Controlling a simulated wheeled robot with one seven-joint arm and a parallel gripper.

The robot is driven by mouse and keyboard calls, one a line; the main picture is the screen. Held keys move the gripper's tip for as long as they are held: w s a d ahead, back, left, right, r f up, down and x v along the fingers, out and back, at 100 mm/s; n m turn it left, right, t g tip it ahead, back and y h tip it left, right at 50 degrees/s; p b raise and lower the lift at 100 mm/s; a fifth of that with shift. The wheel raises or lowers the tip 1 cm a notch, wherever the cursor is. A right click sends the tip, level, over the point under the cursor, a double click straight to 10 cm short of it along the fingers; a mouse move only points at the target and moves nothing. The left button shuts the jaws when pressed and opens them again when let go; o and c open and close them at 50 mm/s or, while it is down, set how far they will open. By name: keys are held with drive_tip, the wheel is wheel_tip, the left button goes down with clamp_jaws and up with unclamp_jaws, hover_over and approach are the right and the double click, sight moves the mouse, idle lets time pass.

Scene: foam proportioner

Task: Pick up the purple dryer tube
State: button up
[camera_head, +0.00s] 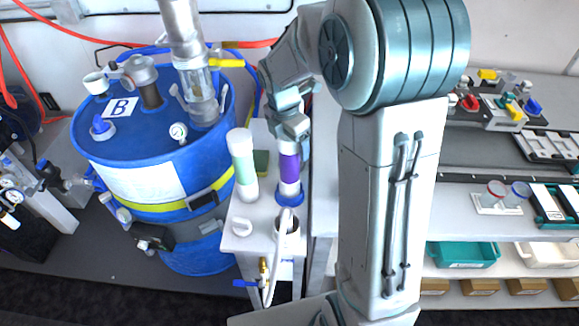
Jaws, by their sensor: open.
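The purple dryer tube (289,168) stands upright on the small white stand (243,264), in a blue base ring (290,198). It is a clear and white cylinder with a purple band at its middle. My gripper (292,137) is open at the upper part of the tube, coming from above and behind. The gripper hides the tube's top. I cannot tell whether the fingers touch it. A similar tube with pale green filling (244,170) and a white cap stands just left of it.
A large blue drum (152,150) marked B, with fittings and a gauge, stands left. A white cup with a hose (286,232) is close in front of the purple tube. A white knob (242,225) sits at front left. My arm blocks the right. Shelves with teal bins (463,255) lie beyond.

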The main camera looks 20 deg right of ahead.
drive_tip(key=c, duration=1.6)
drive_tip(key=shift+c, duration=0.6)
drive_tip(key=shift+r, duration=0.1)
